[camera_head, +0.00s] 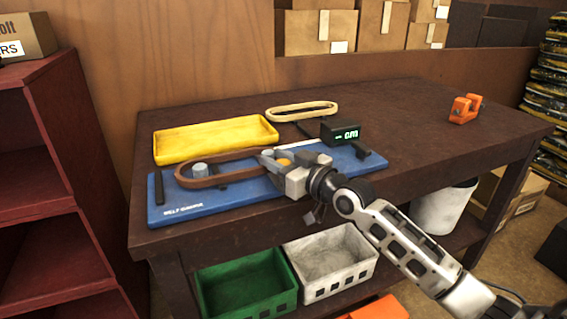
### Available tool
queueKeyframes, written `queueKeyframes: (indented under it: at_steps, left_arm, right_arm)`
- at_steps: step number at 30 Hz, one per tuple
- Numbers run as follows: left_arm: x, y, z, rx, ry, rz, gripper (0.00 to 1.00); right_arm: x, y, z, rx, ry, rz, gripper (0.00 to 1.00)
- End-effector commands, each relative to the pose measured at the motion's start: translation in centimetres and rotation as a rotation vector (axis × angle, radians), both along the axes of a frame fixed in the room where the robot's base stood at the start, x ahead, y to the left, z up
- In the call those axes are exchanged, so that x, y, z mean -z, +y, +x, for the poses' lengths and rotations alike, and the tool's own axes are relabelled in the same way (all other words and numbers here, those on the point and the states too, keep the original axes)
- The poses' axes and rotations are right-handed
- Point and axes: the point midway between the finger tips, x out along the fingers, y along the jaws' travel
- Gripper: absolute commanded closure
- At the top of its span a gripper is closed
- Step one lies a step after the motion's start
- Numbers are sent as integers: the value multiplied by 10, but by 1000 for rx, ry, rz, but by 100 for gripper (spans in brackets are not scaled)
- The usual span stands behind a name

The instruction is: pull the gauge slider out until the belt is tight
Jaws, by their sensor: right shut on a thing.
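The blue belt gauge board (221,199) lies on the dark table. A brown belt (215,160) loops around a grey post (200,171) at the left and runs right toward my gripper. My right gripper (272,160) is shut at the right end of the loop, by an orange-yellow part (284,162) that I take for the gauge slider. The fingers hide most of the slider. The black display (340,131) behind shows green dashes and "cm". I cannot tell how tight the belt is. My left gripper is not in view.
A yellow tray (216,139) and a pale belt loop (302,111) lie behind the board. An orange tape dispenser (465,108) stands far right. Green (247,286) and white (331,262) crates sit below.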

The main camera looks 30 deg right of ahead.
Motion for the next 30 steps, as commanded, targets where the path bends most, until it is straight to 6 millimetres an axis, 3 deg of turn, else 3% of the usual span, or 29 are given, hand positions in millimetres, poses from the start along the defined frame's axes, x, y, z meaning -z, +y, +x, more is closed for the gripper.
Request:
queueKeyframes:
  at_steps: [2, 3, 4, 5, 17, 30]
  left_arm:
    - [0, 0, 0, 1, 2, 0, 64]
    - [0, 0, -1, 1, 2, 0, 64]
    - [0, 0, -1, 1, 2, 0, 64]
    - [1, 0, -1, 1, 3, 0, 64]
    - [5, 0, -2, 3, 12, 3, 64]
    - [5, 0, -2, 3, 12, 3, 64]
  right_arm:
    - [0, -1, 0, 1, 0, 1, 100]
    - [0, -1, 0, 2, 0, 1, 59]
    - [0, -1, -1, 3, 0, 0, 51]
    - [0, -2, -1, 3, 0, 0, 49]
    - [1, -6, -10, 5, 2, -2, 49]
    - [2, -32, -92, 4, 5, -3, 49]
